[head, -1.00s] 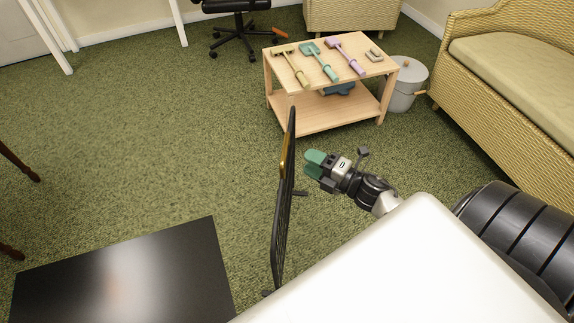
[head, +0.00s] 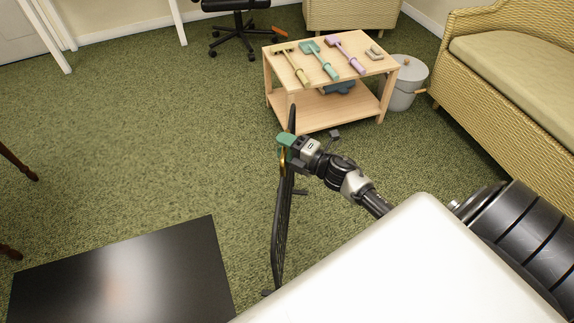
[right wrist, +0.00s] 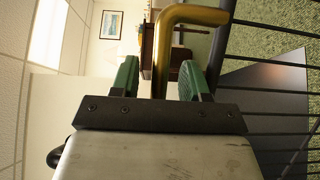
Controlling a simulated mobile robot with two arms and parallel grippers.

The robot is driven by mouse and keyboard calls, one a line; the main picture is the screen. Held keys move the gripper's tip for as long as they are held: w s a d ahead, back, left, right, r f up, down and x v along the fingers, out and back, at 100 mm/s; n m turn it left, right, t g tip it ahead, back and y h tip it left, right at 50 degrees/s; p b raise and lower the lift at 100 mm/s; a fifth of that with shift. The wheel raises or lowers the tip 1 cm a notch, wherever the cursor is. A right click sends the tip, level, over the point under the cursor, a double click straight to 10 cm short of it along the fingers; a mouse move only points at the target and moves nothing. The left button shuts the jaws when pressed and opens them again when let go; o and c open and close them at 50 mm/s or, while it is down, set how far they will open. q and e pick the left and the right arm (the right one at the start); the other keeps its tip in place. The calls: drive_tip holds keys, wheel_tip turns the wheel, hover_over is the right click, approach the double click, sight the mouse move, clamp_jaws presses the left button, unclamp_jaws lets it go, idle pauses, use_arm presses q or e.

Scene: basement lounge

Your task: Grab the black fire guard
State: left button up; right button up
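The black fire guard (head: 282,230) stands upright on the carpet, seen nearly edge-on in the head view. Its dark bars (right wrist: 275,90) show at the right of the right wrist view. Its brass handle (right wrist: 160,55) runs between the two green fingers of my right gripper (right wrist: 157,80). The fingers stand apart on either side of the handle, with a gap visible on each side. In the head view my right gripper (head: 286,146) is at the guard's upper part and covers some of the handle. My left gripper is not in view.
A low wooden table (head: 330,111) with toy-like tools stands behind the guard. A grey bin (head: 403,85) and a wicker sofa (head: 510,75) are at the right. A black glossy panel (head: 125,275) lies at the lower left.

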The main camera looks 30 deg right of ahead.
clamp_jaws()
idle(1.1)
drive_tip(key=shift+w+r, duration=0.1)
drive_tip(key=shift+r, duration=0.1)
